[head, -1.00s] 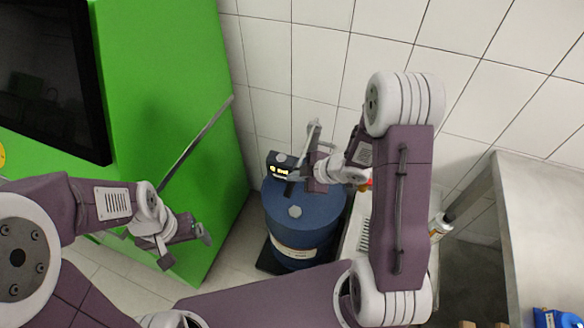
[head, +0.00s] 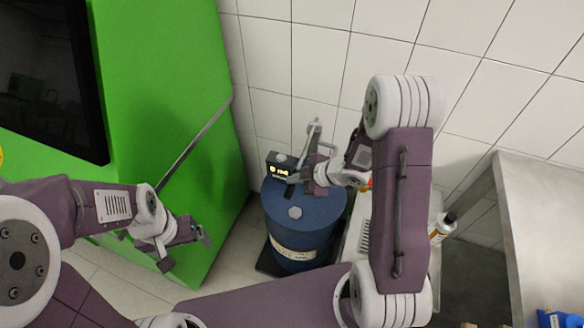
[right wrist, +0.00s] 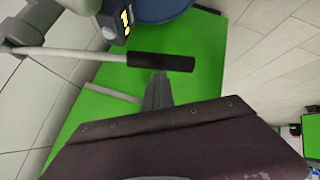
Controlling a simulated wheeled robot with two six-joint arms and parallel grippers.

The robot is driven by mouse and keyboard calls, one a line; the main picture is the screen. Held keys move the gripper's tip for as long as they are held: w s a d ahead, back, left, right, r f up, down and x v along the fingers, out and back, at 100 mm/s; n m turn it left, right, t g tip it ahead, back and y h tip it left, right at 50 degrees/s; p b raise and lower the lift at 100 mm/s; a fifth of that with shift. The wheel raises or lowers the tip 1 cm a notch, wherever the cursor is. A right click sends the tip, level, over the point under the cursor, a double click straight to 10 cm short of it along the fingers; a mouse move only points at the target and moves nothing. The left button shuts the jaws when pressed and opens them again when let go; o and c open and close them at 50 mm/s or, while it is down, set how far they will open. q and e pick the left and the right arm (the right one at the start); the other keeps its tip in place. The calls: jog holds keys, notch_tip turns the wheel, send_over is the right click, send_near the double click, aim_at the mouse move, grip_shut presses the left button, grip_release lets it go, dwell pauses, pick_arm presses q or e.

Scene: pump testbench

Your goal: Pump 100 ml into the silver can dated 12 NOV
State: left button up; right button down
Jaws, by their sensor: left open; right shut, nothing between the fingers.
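The blue drum (head: 318,215) stands on the floor in the middle of the head view. A pump head with a lit yellow display (head: 280,172) sits on top, its digits too small to read. The display also shows in the right wrist view (right wrist: 122,20), beside a pale lever with a black grip (right wrist: 160,62). My right gripper (right wrist: 157,78) is shut and empty, its fingertips close to the black grip; I cannot tell if they touch it. It shows in the head view (head: 294,180) by the pump. My left gripper (head: 188,250) is open and empty before the green cabinet. I cannot identify the silver can or its date.
The green cabinet (head: 160,60) with a dark screen (head: 45,80) stands left. A dark-capped container (head: 441,229) is partly hidden behind my right arm. A steel table (head: 545,215) with a blue object (head: 558,318) is at right. The tiled wall closes the back.

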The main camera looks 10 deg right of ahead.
jog(key=shift+s+f+b, duration=0.1)
jog(key=shift+f+b, duration=0.4)
jog(key=shift+f, duration=0.1)
dwell(0.3)
dwell(0.5)
notch_tip(320, 180, up, 10)
jog(key=w+p, duration=0.1)
jog(key=p, duration=0.9)
jog(key=shift+d+r+p, duration=0.15)
jog(key=shift+d+p, duration=0.1)
jog(key=shift+p, duration=0.15)
dwell(0.3)
jog(key=r+p, duration=0.5)
jog(key=shift+w+d, duration=0.15)
jog(key=shift+w, duration=0.05)
dwell(0.3)
dwell(0.5)
